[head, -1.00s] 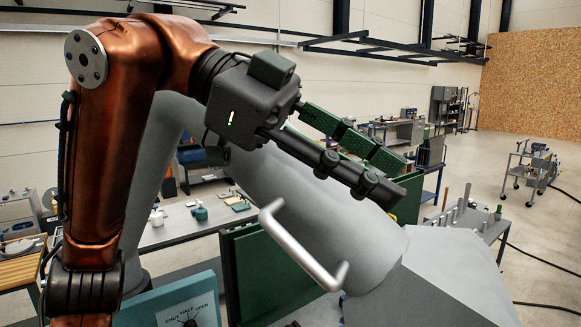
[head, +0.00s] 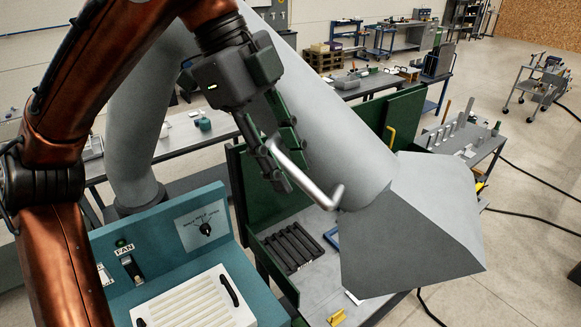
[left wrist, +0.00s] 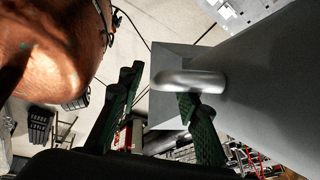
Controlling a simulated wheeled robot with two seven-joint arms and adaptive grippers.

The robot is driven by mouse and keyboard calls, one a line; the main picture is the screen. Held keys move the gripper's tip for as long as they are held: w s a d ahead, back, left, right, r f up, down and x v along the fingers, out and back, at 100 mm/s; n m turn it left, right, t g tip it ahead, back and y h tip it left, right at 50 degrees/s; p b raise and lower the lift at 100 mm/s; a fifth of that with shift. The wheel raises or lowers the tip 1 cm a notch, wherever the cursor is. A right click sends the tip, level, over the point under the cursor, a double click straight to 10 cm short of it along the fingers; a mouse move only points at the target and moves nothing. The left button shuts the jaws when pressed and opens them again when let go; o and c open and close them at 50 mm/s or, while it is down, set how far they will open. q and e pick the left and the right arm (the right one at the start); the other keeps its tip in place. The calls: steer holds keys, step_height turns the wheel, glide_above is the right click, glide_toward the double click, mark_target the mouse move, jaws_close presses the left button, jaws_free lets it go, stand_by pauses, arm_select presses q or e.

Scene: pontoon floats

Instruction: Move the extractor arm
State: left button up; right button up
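The extractor arm is a thick grey tube (head: 335,115) ending in a wide angular grey hood (head: 415,240). A pale metal bar handle (head: 322,194) stands off the tube near the hood. My left gripper (head: 292,174) is at the upper end of this handle, its fingers pointing down and overlapping the bar. In the left wrist view the two green fingers (left wrist: 157,88) are spread apart, and the handle (left wrist: 190,82) crosses the tip of the right finger. Whether the bar lies between the fingers is hard to tell. My right gripper is not in view.
A teal cabinet (head: 155,255) with a fan switch, a dial and a white slatted panel stands at the lower left. Green screens (head: 405,115) surround a bench with a dark ribbed block (head: 292,247) below the hood. Side tables stand behind.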

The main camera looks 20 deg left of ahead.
arm_select(q)
steer(key=shift+d+f, duration=0.25)
steer(key=shift+f, duration=0.2)
steer(key=shift+c, duration=0.3)
jaws_close()
